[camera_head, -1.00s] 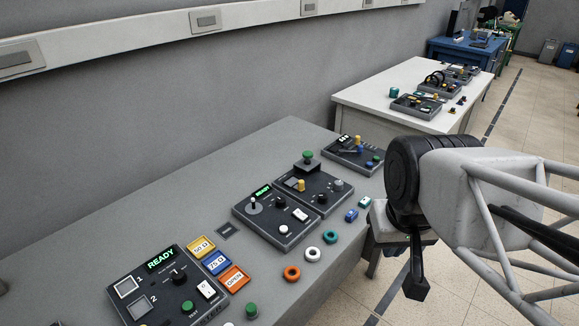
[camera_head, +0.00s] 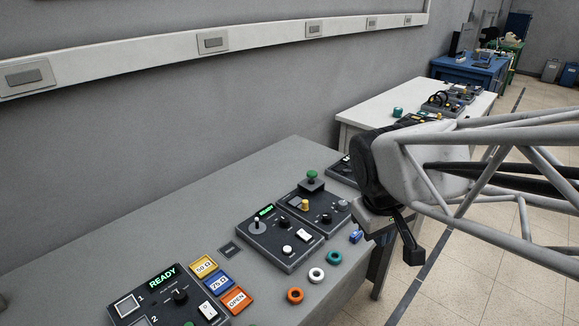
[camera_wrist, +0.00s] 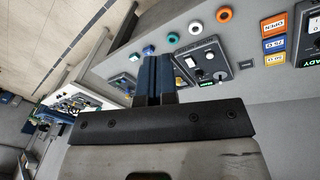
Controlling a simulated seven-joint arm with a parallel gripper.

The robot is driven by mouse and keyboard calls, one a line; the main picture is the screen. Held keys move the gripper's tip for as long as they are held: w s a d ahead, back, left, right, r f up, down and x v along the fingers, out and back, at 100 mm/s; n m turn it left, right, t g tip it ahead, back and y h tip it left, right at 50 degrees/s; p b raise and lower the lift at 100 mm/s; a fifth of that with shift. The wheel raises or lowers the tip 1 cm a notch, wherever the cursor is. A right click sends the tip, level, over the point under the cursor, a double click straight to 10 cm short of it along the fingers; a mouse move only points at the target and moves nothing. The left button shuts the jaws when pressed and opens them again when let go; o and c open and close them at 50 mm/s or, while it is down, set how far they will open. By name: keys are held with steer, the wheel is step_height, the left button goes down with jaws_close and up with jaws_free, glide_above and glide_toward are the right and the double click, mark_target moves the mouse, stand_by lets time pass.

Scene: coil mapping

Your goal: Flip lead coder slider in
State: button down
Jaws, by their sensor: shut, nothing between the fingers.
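No label reading "lead coder" is legible, so I cannot tell which control is its slider. A dark panel with a green-topped post and a yellow knob (camera_head: 305,205) stands mid-bench. A further panel (camera_head: 343,168) at the bench's far end is mostly hidden behind my arm. In the head view my gripper's fingers are not clear. In the wrist view my gripper (camera_wrist: 156,58) shows two blue fingers, closed together and empty, over the row of panels. A panel (camera_wrist: 123,82) shows left of the fingers, and a READY panel (camera_wrist: 205,62) to their right.
A READY panel (camera_head: 278,240) with a lever and another READY panel (camera_head: 165,298) stand on the grey bench (camera_head: 130,235). Orange (camera_head: 295,296), white (camera_head: 317,275) and teal (camera_head: 334,258) rings lie along its front edge, with a blue block (camera_head: 356,237). The bench's back is clear.

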mark_target(303, 205)
steer(key=w+a+f+n+h, duration=0.1)
steer(key=w+a+f+n, duration=0.2)
steer(key=w, duration=0.4)
steer(key=w+a+f+n+h, duration=0.1)
steer(key=w+a+n+h, duration=0.2)
steer(key=w, duration=0.4)
steer(key=w+a+f+n, duration=0.3)
steer(key=w+n, duration=0.2)
steer(key=w, duration=0.3)
steer(key=w+a+f+n+t+h, duration=0.2)
steer(key=w+a+f+n, duration=0.7)
steer(key=w+a+f, duration=0.2)
steer(key=shift+w+a+f+t, duration=0.4)
steer(key=shift+w+a, duration=0.55)
steer(key=shift+a, duration=0.35)
steer(key=shift+d, duration=0.1)
steer(key=x, duration=1)
steer(key=shift+r, duration=0.1)
steer(key=shift+w+d, duration=0.25)
steer(key=shift+d, duration=0.2)
steer(key=shift+w+d, duration=0.2)
steer(key=shift+d, duration=0.3)
steer(key=shift+w+d, duration=0.5)
steer(key=shift+d, duration=0.35)
